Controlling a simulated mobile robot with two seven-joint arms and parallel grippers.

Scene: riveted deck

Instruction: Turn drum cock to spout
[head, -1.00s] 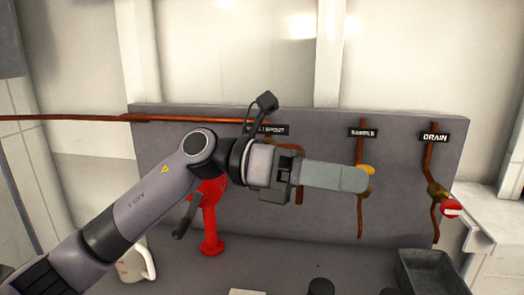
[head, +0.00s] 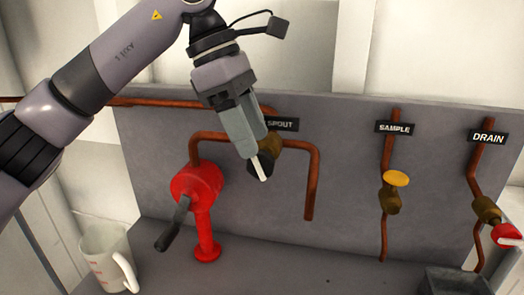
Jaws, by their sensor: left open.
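The brass drum cock (head: 272,149) sits on the copper pipe below the SPOUT label (head: 282,124), partly hidden by my left gripper. Its dark knob (head: 256,170) shows around the fingertips, and a white strip lies across it; I cannot tell whether the strip belongs to the knob. My left gripper (head: 252,152) points down at the cock, open, with its fingertips at or just in front of the knob. I cannot tell whether they touch it. The copper spout pipe (head: 314,180) bends down to the right of the cock. My right gripper is not in view.
A red pump (head: 199,186) with a dark crank (head: 174,225) stands left of the cock. A white jug (head: 104,257) is at lower left. The SAMPLE valve (head: 392,193) has a yellow knob; the DRAIN valve (head: 488,210) has a red handle. A dark tray (head: 455,281) is at lower right.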

